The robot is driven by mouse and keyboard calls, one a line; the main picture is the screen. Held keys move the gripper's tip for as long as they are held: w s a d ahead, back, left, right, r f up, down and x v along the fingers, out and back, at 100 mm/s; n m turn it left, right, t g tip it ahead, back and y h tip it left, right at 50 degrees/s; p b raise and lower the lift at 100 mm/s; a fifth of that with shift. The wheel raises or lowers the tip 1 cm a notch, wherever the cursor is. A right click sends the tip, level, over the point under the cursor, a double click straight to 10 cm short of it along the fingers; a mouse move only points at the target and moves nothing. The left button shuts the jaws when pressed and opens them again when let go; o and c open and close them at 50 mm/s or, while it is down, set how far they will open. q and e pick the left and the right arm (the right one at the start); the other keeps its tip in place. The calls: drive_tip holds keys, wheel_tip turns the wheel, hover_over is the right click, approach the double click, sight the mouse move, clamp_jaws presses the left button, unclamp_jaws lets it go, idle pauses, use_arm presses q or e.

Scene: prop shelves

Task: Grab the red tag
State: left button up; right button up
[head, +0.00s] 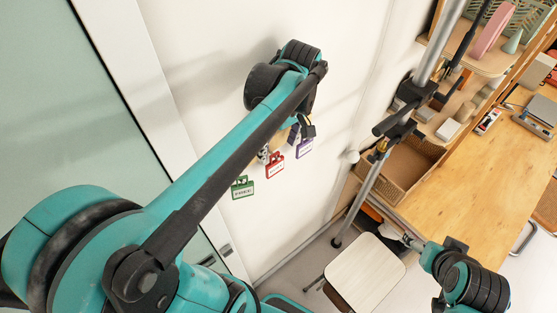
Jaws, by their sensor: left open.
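The red tag (274,165) hangs on the white wall, in the middle of a row of three tags. A green tag (242,187) hangs to its lower left and a purple tag (304,148) to its upper right. My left arm crosses the view and hides part of the rail above the tags. My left gripper (301,131) is open at the arm's far end, by the purple tag, to the upper right of the red tag. My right gripper (411,242) shows only small at the lower right, and its jaws are unclear.
A wooden desk (480,180) and shelves (490,60) with props stand on the right. A stool with a pale seat (365,272) and a metal stand (372,180) are below and right of the tags. A greenish glass panel (60,100) fills the left. The wall around the tags is bare.

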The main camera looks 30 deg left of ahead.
sight(276, 161)
use_arm(q)
drive_tip(key=shift+s+a+f, duration=0.15)
drive_tip(key=shift+s+f, duration=0.3)
drive_tip(key=shift+f, duration=0.3)
drive_tip(key=f, duration=0.1)
drive_tip(key=f+p, duration=0.1)
drive_tip(key=f, duration=0.1)
drive_tip(key=shift+w+f, duration=0.3)
drive_tip(key=shift+w, duration=0.1)
drive_tip(key=shift+s+a+f, duration=0.1)
drive_tip(key=shift+f, duration=0.45)
drive_tip(key=shift+s, duration=0.2)
drive_tip(key=shift+w, duration=0.1)
drive_tip(key=c, duration=0.9)
